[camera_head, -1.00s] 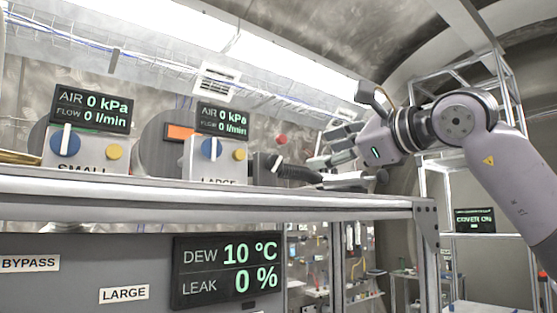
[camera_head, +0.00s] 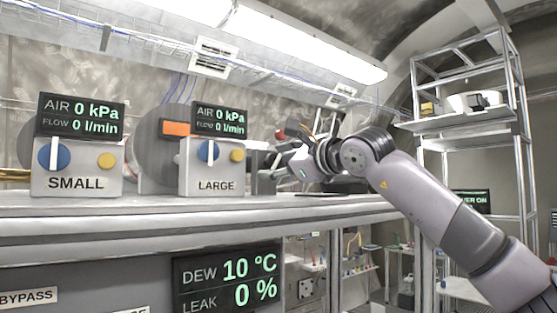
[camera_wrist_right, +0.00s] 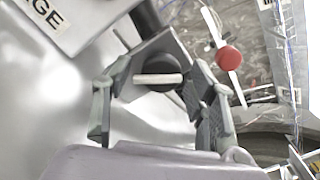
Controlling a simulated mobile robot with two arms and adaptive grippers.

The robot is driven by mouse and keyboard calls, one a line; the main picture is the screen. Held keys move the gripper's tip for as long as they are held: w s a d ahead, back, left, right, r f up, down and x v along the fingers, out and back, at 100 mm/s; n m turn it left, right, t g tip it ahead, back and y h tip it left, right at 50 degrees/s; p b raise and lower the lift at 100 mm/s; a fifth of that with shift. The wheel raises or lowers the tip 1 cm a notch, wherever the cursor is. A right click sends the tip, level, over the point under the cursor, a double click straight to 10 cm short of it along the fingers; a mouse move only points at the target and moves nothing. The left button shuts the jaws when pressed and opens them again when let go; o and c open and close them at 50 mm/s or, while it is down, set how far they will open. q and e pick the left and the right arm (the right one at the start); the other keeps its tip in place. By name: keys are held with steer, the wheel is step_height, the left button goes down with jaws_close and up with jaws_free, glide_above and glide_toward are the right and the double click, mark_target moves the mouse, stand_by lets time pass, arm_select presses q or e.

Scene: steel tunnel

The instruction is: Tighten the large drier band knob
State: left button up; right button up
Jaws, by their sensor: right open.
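A dark round knob with a white bar across it (camera_wrist_right: 165,86), apparently the large drier's band knob, sits on a dark grey angular block in the right wrist view. My right gripper (camera_wrist_right: 156,92) is open, with one finger on each side of the knob; I cannot tell whether they touch it. In the head view my right gripper (camera_head: 272,166) reaches left, just right of the box labelled LARGE (camera_head: 214,185); the knob is not clear there. That box carries a blue dial with a white pointer (camera_head: 208,151) and a yellow button (camera_head: 237,156). My left gripper is not in view.
The box labelled SMALL (camera_head: 77,183) stands left on the same shelf (camera_head: 160,212). The displays above both boxes read 0 kPa and 0 l/min. A lower panel (camera_head: 228,278) reads DEW 10 °C, LEAK 0 %. A red round piece (camera_wrist_right: 229,58) shows beyond the gripper.

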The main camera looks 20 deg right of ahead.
steer(key=shift+s, duration=0.1)
steer(key=shift+c, duration=1.2)
steer(key=c, duration=0.9)
